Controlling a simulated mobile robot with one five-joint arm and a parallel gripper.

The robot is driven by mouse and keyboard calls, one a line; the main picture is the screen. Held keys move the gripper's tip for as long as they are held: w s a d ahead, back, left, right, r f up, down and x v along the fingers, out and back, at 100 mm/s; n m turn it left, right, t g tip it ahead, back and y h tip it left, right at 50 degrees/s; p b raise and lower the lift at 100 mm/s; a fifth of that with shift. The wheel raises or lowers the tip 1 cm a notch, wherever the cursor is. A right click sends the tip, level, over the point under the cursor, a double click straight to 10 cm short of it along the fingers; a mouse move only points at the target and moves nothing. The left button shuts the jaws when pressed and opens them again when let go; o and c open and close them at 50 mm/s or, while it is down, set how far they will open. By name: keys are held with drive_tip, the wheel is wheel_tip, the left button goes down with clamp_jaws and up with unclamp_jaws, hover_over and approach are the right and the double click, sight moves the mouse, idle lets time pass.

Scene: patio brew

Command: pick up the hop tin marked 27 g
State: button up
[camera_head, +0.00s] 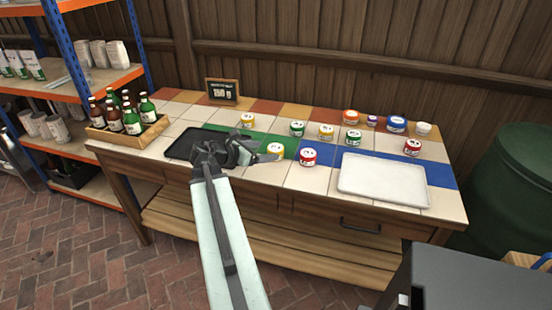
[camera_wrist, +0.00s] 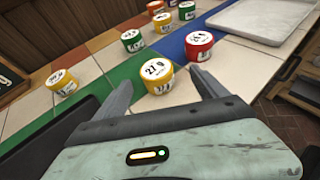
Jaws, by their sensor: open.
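The yellow hop tin marked 27 g (camera_wrist: 157,76) stands upright on the tiled bench top, ahead of my gripper (camera_wrist: 158,84) in the wrist view. My gripper is open, with one finger to each side of the tin's near side in that view and nothing held. In the head view, a yellow tin (camera_head: 275,148) stands at the tip of my gripper (camera_head: 262,151), near the bench's front. I cannot tell whether the fingers touch it.
A red tin (camera_wrist: 198,45) stands close right of the yellow one. Other yellow (camera_wrist: 62,81) and green (camera_wrist: 131,40) tins stand around. A white tray (camera_head: 383,179) lies to the right, a black tray (camera_head: 180,146) to the left, and a bottle crate (camera_head: 150,132) beyond it.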

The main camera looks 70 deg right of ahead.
sight(271, 150)
drive_tip(key=shift+b+x, duration=0.35)
drive_tip(key=shift+x, duration=0.85)
drive_tip(key=d+f+b, duration=0.1)
drive_tip(key=d, duration=0.1)
drive_tip(key=s+d+f+b, duration=0.1)
drive_tip(key=d, duration=0.1)
drive_tip(key=shift+s+f, duration=0.1)
drive_tip(key=shift+f, duration=0.1)
drive_tip(key=shift+s+d, duration=0.2)
drive_tip(key=c, duration=1.4)
